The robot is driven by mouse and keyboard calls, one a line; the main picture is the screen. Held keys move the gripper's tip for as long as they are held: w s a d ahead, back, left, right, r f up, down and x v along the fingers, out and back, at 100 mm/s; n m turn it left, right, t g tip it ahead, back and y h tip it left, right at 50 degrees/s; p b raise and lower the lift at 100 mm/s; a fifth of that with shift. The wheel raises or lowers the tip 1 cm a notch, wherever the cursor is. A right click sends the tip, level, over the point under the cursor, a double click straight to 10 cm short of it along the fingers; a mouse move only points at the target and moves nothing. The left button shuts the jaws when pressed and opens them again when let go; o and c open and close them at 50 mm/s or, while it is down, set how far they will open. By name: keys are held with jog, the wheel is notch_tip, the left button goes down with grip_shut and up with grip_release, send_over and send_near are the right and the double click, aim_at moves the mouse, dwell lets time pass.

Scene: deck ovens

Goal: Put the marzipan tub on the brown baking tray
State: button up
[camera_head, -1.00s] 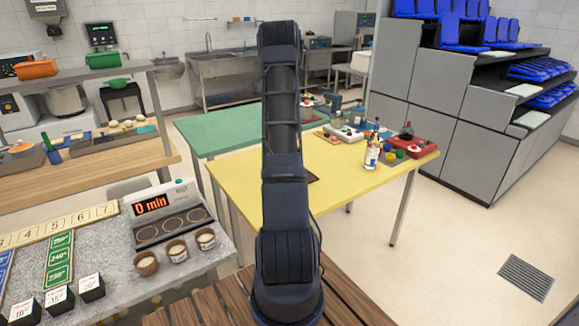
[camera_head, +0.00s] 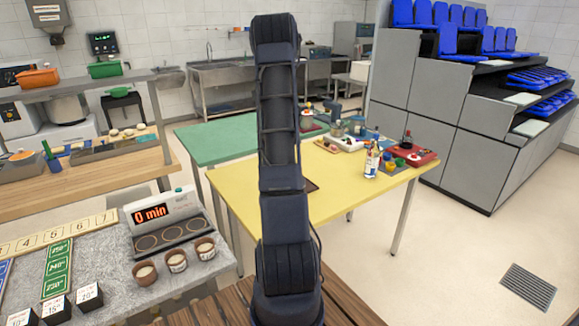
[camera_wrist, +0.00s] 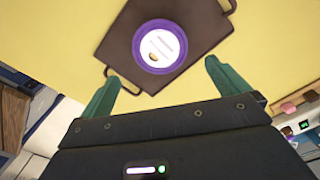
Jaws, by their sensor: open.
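The marzipan tub (camera_wrist: 160,46) is round, with a purple rim and a white lid bearing a label too small to read. In the wrist view it appears on the brown baking tray (camera_wrist: 204,22), over its flat middle. The tray has two thin handles and lies on the yellow table. My gripper (camera_wrist: 161,76) is open, its two green fingers apart and empty, with the tub just beyond the fingertips. In the head view my arm hides the tub and the gripper; only a corner of the tray (camera_head: 311,185) shows beside the arm.
The yellow table (camera_head: 345,202) has a red tray (camera_head: 425,160), a bottle (camera_head: 371,162) and small bowls at its right end. A green table (camera_head: 205,143) adjoins behind. A stone counter with a timer (camera_head: 160,212) and several small pots stands left.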

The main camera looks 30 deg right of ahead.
jog(key=s+a+r+n+t, duration=0.1)
jog(key=s+a+r+n, duration=0.35)
jog(key=a+r, duration=0.6)
jog(key=s+a+r+n+t, duration=0.1)
jog(key=s+a+r+n, duration=0.4)
jog(key=a+r, duration=0.55)
jog(key=s+a+r+n+t, duration=0.1)
jog(key=s+a+r+n, duration=0.1)
jog(key=s+a+n, duration=0.5)
jog(key=s+a+r+n+t, duration=0.1)
jog(key=s+a+n, duration=0.7)
jog(key=s, duration=0.8)
jog(key=a+r, duration=0.1)
jog(key=a, duration=0.2)
jog(key=shift+t, duration=0.3)
